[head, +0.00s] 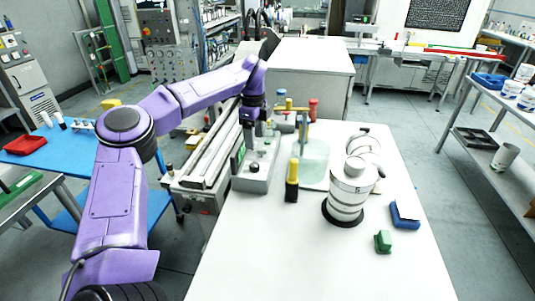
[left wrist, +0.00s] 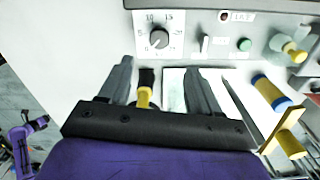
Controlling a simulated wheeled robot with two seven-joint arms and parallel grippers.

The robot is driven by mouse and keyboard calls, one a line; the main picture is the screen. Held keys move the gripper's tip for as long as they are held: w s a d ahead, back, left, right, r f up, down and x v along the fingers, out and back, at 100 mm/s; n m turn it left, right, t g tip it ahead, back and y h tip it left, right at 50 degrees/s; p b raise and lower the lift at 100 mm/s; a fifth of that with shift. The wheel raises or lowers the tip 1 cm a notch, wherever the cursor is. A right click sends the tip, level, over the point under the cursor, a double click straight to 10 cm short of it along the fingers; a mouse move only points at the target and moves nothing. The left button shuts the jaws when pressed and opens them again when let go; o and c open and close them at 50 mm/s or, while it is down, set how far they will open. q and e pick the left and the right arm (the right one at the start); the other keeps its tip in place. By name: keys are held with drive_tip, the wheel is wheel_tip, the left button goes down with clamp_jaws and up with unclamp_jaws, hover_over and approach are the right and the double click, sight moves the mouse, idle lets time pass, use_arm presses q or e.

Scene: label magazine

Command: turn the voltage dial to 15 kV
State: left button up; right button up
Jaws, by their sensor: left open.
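The voltage dial (left wrist: 158,40) is a round dark knob on a white scale plate near the top of the left wrist view. The figures 5, 10, 15 and 25 can be read around it. Its pointer is too small to read surely. My left gripper (left wrist: 160,68) is open, with its two dark fingers pointing toward the panel and apart from the dial. Nothing is held. In the head view, my left gripper (head: 249,121) hangs over the grey control box (head: 258,178), and the dial cannot be made out there. My right gripper is not in view.
A white switch (left wrist: 205,45) and a green button (left wrist: 244,44) sit right of the dial. A black-and-yellow post (head: 292,181) stands near the box, with a clear vessel (head: 314,165) behind. A banded white cylinder (head: 347,195) stands right. The front of the white table (head: 310,265) is clear.

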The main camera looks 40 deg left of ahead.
use_arm(q)
drive_tip(key=shift+w+f, duration=0.55)
drive_tip(key=shift+f, duration=0.25)
drive_tip(key=p, duration=0.2)
hover_over(255, 165)
drive_tip(key=f, duration=0.4)
drive_tip(key=shift+s+f, duration=0.15)
drive_tip(key=shift+s, duration=0.25)
drive_tip(key=f, duration=0.1)
drive_tip(key=w+f, duration=0.1)
drive_tip(key=f, duration=0.1)
drive_tip(key=f+p, duration=0.1)
drive_tip(key=shift+w+f, duration=0.25)
drive_tip(key=shift+s+r, duration=0.15)
drive_tip(key=shift+s, duration=0.25)
drive_tip(key=c, duration=1)
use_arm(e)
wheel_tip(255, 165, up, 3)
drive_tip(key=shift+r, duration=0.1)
